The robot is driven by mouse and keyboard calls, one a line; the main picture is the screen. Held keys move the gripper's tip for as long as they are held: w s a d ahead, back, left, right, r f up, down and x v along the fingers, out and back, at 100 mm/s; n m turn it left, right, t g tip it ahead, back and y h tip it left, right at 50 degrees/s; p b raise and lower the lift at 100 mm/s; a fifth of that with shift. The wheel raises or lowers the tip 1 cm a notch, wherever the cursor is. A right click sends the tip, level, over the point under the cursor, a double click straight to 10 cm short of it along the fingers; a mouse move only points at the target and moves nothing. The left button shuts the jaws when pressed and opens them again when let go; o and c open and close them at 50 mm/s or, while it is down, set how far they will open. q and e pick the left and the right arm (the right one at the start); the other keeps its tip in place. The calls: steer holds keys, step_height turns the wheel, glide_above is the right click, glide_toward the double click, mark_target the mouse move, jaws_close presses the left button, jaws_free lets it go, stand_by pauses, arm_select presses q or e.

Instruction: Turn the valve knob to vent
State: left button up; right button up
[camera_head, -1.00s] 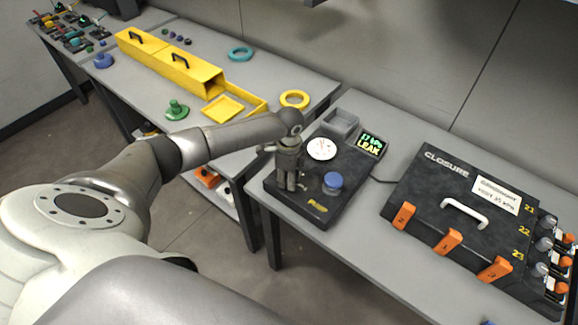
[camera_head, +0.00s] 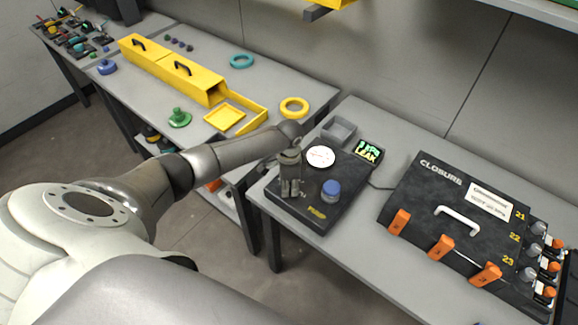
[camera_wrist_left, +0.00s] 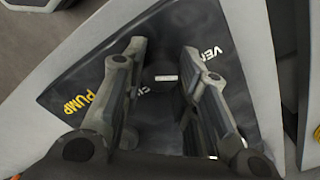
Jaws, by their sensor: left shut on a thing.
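My left gripper (camera_head: 290,190) points down over the black pump box (camera_head: 317,210), near its left edge. In the left wrist view its two fingers stand on either side of a dark valve knob (camera_wrist_left: 165,86) with a short white mark, and they are shut on it. "VEN" lettering (camera_wrist_left: 213,53) shows beyond the right finger, partly hidden. Yellow "PUMP" lettering (camera_wrist_left: 80,103) lies to the left. Other lettering beside the knob is mostly covered by the left finger. In the head view the gripper hides the knob. My right gripper is not in view.
On the pump box are a white round gauge (camera_head: 320,157) and a blue knob (camera_head: 330,190). Behind stand a display (camera_head: 369,152) reading LEAK and a grey tray (camera_head: 338,131).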

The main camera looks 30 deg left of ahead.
arm_select(q)
steer(key=o, duration=1.1)
steer(key=shift+c, duration=0.2)
step_height(320, 180, up, 12)
